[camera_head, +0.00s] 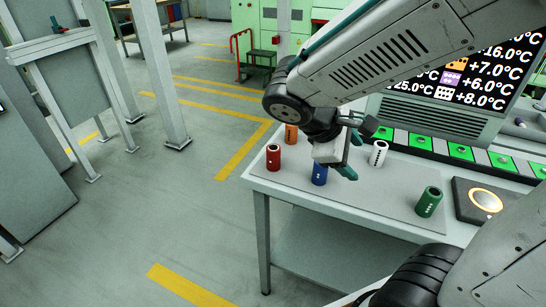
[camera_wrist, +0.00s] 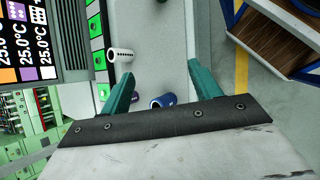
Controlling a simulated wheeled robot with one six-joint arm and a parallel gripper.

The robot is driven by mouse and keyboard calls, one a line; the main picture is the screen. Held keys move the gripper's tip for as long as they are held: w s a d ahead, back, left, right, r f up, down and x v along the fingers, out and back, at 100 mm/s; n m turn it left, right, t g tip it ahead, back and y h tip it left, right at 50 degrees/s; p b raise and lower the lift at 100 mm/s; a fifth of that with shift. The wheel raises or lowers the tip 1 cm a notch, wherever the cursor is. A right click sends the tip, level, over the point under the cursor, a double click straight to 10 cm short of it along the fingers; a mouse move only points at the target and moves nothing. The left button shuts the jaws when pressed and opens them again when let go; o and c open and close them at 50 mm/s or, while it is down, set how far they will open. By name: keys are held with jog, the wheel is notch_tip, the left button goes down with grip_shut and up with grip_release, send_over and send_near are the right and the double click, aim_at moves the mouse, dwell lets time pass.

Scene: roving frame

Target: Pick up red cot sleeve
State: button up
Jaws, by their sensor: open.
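The red cot sleeve (camera_head: 273,157) stands upright near the left edge of the grey table (camera_head: 320,199) in the head view. I cannot make it out in the wrist view. My gripper (camera_head: 355,153) is open and empty above the table, to the right of the red sleeve and apart from it. Its two teal fingers are spread in the wrist view (camera_wrist: 160,80). A blue sleeve (camera_head: 319,174) stands between the red sleeve and the gripper in the head view; a blue sleeve also shows between the fingers in the wrist view (camera_wrist: 162,101).
An orange sleeve (camera_head: 291,134) stands behind the red one, partly beside my arm. A white sleeve (camera_head: 378,153) and a green sleeve (camera_head: 429,202) stand further right. A display panel (camera_head: 460,85) rises behind the table.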

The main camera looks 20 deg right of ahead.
jog(key=w+a+f+n+t+h, duration=0.2)
jog(key=w+f+n, duration=0.1)
jog(key=w+n, duration=0.25)
jog(key=n+t, duration=0.8)
jog(key=n, duration=0.4)
send_near(270, 158)
jog(key=x, duration=0.4)
jog(key=shift+d+f, duration=0.15)
jog(key=shift+d, duration=0.15)
jog(key=shift+w+d+f+n+t, duration=0.1)
jog(key=shift+w+f+n+t, duration=0.1)
jog(key=shift+w+n+t, duration=0.1)
jog(key=x, duration=0.7)
jog(key=shift+d+r, duration=0.1)
jog(key=shift+c, duration=0.3)
jog(key=c, duration=1.1)
